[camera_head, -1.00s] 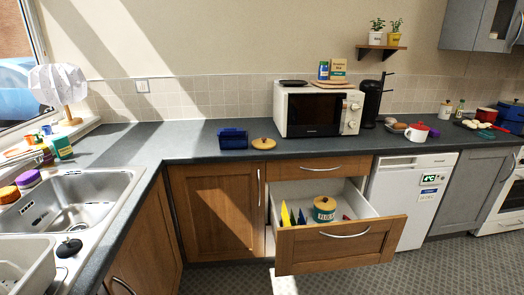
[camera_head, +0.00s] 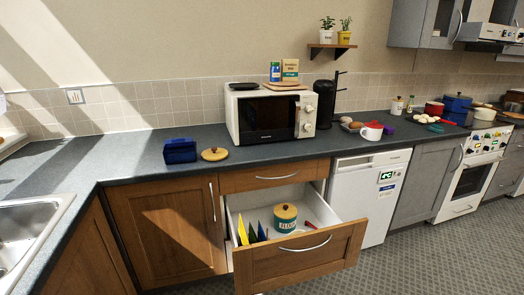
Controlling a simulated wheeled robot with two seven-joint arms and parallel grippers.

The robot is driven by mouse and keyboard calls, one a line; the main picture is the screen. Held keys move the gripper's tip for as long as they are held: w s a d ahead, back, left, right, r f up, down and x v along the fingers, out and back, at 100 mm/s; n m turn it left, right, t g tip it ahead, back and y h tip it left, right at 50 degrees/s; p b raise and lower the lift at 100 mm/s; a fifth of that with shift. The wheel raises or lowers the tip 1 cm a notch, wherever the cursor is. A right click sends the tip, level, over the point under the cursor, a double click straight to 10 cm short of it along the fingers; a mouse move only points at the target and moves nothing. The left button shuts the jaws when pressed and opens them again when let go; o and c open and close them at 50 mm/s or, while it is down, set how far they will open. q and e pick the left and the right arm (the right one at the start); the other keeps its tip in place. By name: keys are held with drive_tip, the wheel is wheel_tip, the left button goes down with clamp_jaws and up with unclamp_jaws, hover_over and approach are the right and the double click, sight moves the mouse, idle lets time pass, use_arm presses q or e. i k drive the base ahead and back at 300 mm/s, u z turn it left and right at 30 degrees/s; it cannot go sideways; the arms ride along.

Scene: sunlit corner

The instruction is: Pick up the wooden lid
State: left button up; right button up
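A round wooden lid (camera_head: 215,154) with a small knob lies flat on the dark counter, between a blue container and the microwave. A second wooden lid (camera_head: 286,212) sits on top of a teal and cream canister (camera_head: 285,223) inside the open drawer. Neither of my grippers shows in the head view.
The blue container (camera_head: 180,151) stands left of the lid on the counter. The microwave (camera_head: 272,115) stands to its right. The open drawer (camera_head: 300,258) juts out below the counter. The sink (camera_head: 30,228) is at the left. The counter in front of the lid is clear.

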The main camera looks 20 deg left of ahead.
sight(214, 153)
drive_tip(key=z, duration=0.45)
drive_tip(key=i, duration=0.8)
drive_tip(key=u, duration=0.5)
drive_tip(key=i, duration=0.6)
drive_tip(key=u, duration=0.55)
